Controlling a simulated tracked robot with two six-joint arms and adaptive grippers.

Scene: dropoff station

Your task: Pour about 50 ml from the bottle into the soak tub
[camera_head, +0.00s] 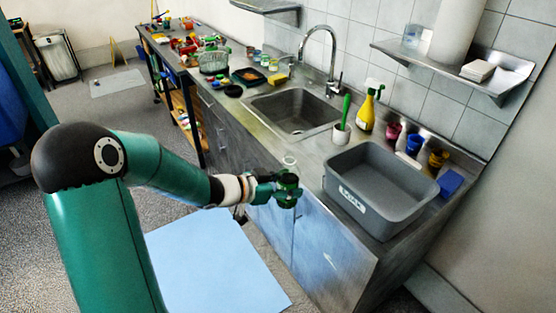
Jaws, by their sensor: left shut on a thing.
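The soak tub (388,222) is a grey rectangular basin with a white label on its front wall. It stands on the steel counter at the right and looks empty inside. My left gripper (288,190) is in front of the counter's edge, left of the tub and apart from it. It is shut on the bottle, whose pale round mouth (289,160) shows above the fingers. The bottle looks about upright. Most of its body is hidden by the gripper, and its liquid level cannot be told. My right gripper is not in view.
A sink (296,110) with a tall tap lies behind. A white cup with a green brush (342,132), a yellow spray bottle (366,112), small coloured cups (414,143) and a blue block (449,183) stand around the tub. A wall shelf (440,70) hangs above.

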